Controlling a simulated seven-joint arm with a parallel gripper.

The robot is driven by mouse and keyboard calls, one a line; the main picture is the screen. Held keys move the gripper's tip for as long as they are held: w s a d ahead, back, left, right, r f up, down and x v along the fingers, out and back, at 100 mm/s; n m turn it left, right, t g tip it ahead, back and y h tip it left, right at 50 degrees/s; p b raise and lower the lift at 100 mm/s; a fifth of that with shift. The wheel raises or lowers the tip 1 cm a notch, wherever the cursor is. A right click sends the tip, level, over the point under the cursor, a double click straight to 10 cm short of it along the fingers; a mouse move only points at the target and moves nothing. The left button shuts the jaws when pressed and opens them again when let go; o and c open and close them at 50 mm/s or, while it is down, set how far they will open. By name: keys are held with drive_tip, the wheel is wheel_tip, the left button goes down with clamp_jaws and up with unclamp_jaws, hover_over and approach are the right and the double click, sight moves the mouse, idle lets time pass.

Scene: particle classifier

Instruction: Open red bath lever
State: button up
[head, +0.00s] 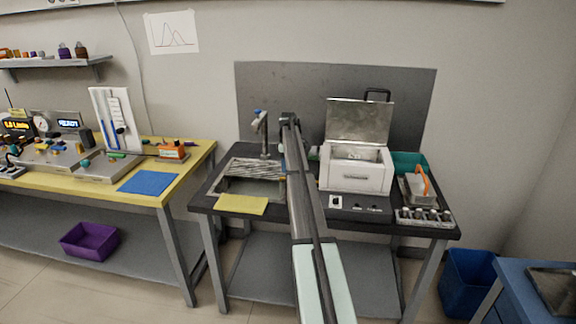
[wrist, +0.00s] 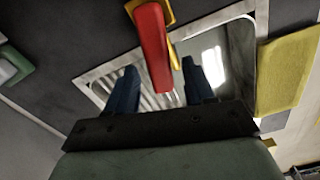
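The red lever (wrist: 153,45) hangs from a yellow mount (wrist: 166,12) at the top of the wrist view, pointing down over the metal bath (wrist: 240,52). My gripper (wrist: 158,65) is open, with one blue finger on each side of the lever's lower end in that view. I cannot tell how deep the lever sits between the fingers, and no contact shows. In the head view the bath, with its slatted rack (head: 255,168), lies left of my arm. There the red lever cannot be made out, and my arm hides the gripper.
A yellow cloth or sponge (head: 241,205) lies at the bath's front edge and also shows in the wrist view (wrist: 286,72). A white box with a raised metal lid (head: 360,118) stands right of my arm. An upright tap-like fitting (head: 263,135) stands behind the bath.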

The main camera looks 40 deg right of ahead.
clamp_jaws()
idle(0.4)
drive_tip(key=shift+s+a+n, duration=0.25)
drive_tip(key=shift+a+n, duration=0.05)
drive_tip(key=shift+n, duration=0.45)
drive_tip(key=shift+s+a+n, duration=0.2)
drive_tip(key=shift+a+n, duration=0.1)
drive_tip(key=shift+n, duration=0.45)
drive_tip(key=shift+o, duration=0.2)
unclamp_jaws()
drive_tip(key=shift+r, duration=0.1)
wheel_tip(320, 180, up, 14)
